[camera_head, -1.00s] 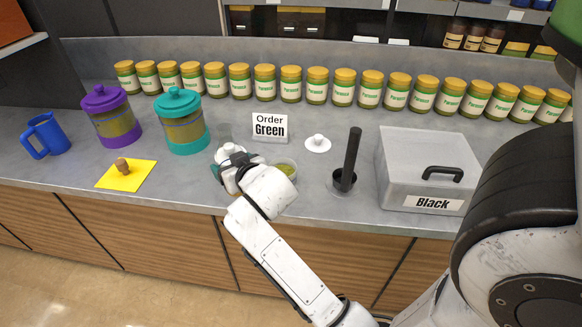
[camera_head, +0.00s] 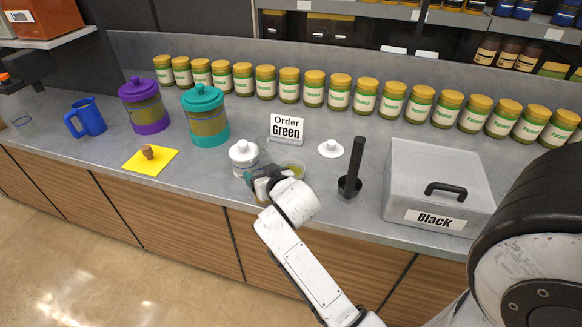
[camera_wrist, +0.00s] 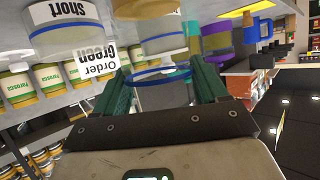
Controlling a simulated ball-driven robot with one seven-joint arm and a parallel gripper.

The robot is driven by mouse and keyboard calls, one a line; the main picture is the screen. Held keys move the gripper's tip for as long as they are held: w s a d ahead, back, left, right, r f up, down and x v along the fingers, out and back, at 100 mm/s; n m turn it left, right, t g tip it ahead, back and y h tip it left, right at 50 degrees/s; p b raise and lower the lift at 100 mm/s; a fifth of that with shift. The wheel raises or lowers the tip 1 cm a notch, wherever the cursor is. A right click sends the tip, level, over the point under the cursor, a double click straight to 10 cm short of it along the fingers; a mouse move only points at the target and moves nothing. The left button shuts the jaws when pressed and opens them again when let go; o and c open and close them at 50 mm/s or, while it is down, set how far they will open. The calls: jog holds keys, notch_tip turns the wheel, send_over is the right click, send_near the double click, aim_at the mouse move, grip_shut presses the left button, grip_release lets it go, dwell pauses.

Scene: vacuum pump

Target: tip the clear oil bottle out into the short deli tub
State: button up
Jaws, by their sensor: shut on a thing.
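In the wrist view my gripper's green fingers (camera_wrist: 161,92) are closed on a clear vessel with a blue ring, which I take as the clear oil bottle (camera_wrist: 162,94). The wrist picture is upside down, and the ring lies toward the counter side. The tub, labelled "Short", shows there at upper left (camera_wrist: 66,38). In the head view my gripper mostly hides the bottle; its exact tilt and contents are unclear.
A white lidded jar (camera_head: 243,155) stands just behind my gripper. The "Order Green" sign (camera_head: 287,129) is behind the tub.

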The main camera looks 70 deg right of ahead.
jog(key=shift+r+m+y+p, duration=0.4)
jog(key=shift+m+y+p, duration=0.1)
jog(key=shift+p, duration=0.15)
jog(key=shift+m+t+y+p, duration=0.3)
jog(key=shift+m+y+p, duration=0.15)
jog(key=shift+m, duration=0.15)
jog(key=shift+s+d+f+m+t+y+b, duration=0.15)
jog(key=shift+f+m+t+y+b, duration=0.2)
jog(key=shift+m+y, duration=0.55)
jog(key=shift+w+a+f+m+t+y+b, duration=0.35)
jog(key=shift+a+f+m+t+y+b, duration=0.15)
jog(key=shift+m+b, duration=0.4)
jog(key=shift+a+y, duration=0.15)
jog(key=shift+y, duration=0.1)
jog(key=shift+f+m, duration=0.1)
jog(key=shift+m, duration=0.2)
jog(key=shift+w+a+f+m+t+y+b, duration=0.15)
jog(key=shift+a+f+m+t+y+b, duration=0.15)
jog(key=shift+f+m+b, duration=0.45)
jog(key=shift+w+a+f+m+t+y+b, duration=0.15)
jog(key=shift+a+f+m+t+y+b, duration=0.2)
jog(key=shift+b, duration=0.7)
jog(key=shift+s+d+f+m+t+y, duration=0.1)
jog(key=shift+s+d+m+t+y, duration=0.1)
jog(key=shift+d+m+t+y, duration=0.3)
jog(key=shift+d+r+m+t+y+p, duration=0.15)
jog(key=shift+r+m+t+y+p, duration=0.15)
jog(key=shift+r+m+p, duration=0.85)
